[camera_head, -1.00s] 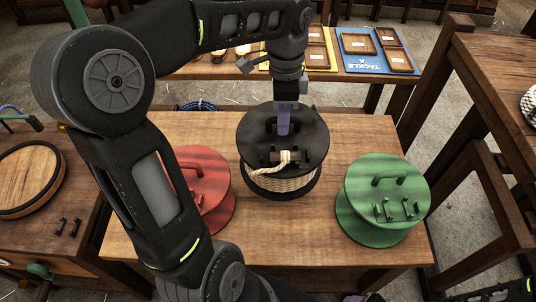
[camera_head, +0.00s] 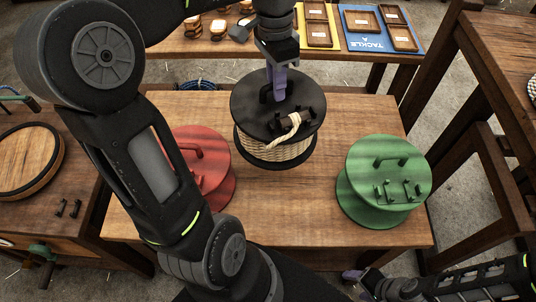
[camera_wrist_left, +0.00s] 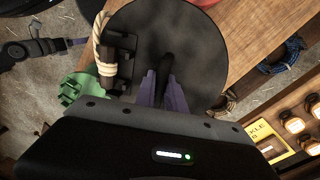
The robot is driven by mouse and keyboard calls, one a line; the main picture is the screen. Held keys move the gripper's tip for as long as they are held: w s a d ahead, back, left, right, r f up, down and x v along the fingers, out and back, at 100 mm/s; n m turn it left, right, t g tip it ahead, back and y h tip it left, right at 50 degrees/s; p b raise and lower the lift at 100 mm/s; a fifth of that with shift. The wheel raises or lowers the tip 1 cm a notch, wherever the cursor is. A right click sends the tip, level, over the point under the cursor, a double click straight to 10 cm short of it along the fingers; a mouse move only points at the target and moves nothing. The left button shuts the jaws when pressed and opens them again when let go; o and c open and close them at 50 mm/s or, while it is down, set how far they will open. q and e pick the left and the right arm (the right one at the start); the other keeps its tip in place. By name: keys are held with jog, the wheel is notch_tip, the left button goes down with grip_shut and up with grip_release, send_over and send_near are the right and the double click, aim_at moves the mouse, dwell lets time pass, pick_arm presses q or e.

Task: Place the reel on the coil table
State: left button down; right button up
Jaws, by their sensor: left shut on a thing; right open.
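The black reel (camera_head: 262,92), wound with pale rope, has a dark handle on its top flange. My left gripper (camera_head: 275,97) is shut on that handle; the purple fingers also close on it in the left wrist view (camera_wrist_left: 162,85). The reel is slightly tilted and seems lifted over the back of the middle wooden table (camera_head: 300,215). A rope end passes through a small clamp on its top. My right gripper (camera_head: 358,285) is open and empty, low at the front edge, partly out of frame. I cannot tell which table is the coil table.
A red reel (camera_head: 203,160) stands left, partly behind my left arm. A green reel (camera_head: 385,175) stands right. A higher wooden table (camera_head: 490,70) is at right, a bench with a round wooden disc (camera_head: 25,170) at left. A blue tackle board (camera_head: 375,47) lies behind.

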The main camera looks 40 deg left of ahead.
aim_at(263, 104)
pick_arm(q)
jog(key=r+n, duration=0.1)
jog(key=n, duration=0.1)
jog(key=a+r+n, duration=0.1)
jog(key=n, duration=0.2)
jog(key=a+r+n+t, duration=0.1)
jog(key=n, duration=0.1)
jog(key=shift+s+r+n+h, duration=0.2)
jog(key=shift+r+n+h, duration=0.1)
jog(key=shift+r+n, duration=0.1)
jog(key=n, duration=0.1)
jog(key=r+n, duration=0.1)
jog(key=n, duration=0.1)
jog(key=a+r+n, duration=0.1)
jog(key=n, duration=0.1)
jog(key=shift+s+r+t, duration=0.15)
jog(key=shift+s+t, duration=0.15)
jog(key=shift+t, duration=0.1)
jog(key=shift+f+b, duration=0.3)
jog(key=shift+f, duration=0.15)
notch_tip(263, 104, down, 3)
jog(key=shift+r+b, duration=0.15)
jog(key=shift+b, duration=0.6)
notch_tip(263, 104, down, 9)
jog(key=shift+f+p, duration=0.15)
jog(key=shift+p, duration=0.25)
jog(key=shift+f, duration=0.3)
